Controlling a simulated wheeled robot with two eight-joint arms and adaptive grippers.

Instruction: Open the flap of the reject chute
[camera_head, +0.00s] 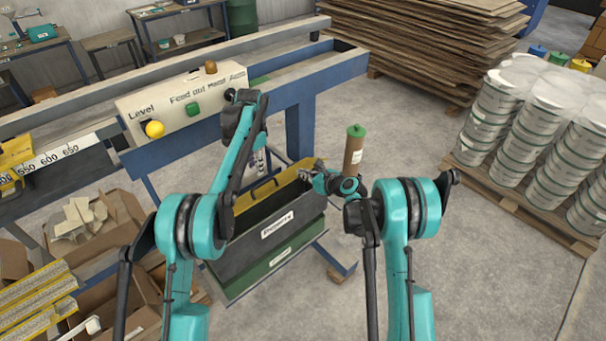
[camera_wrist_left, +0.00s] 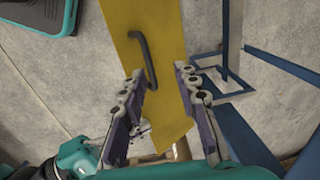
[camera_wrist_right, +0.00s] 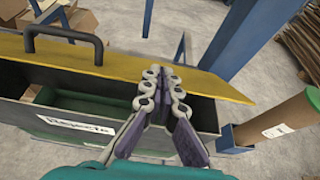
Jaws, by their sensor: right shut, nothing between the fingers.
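The reject chute is a dark box with a white label (camera_head: 277,224), and it also shows in the right wrist view (camera_wrist_right: 75,127). Its yellow flap (camera_head: 239,204), with a black handle (camera_wrist_right: 64,38), is raised along the back edge, and the dark inside of the box shows in front of it. My left gripper (camera_wrist_left: 160,74) is open above the flap and handle, gripping nothing.
A control panel (camera_head: 180,106) with buttons sits on the rail behind the chute. A brown cylinder with a green cap (camera_head: 353,152) stands right of the chute. Cardboard boxes (camera_head: 90,222) are at left, wrapped pails (camera_head: 520,125) at right.

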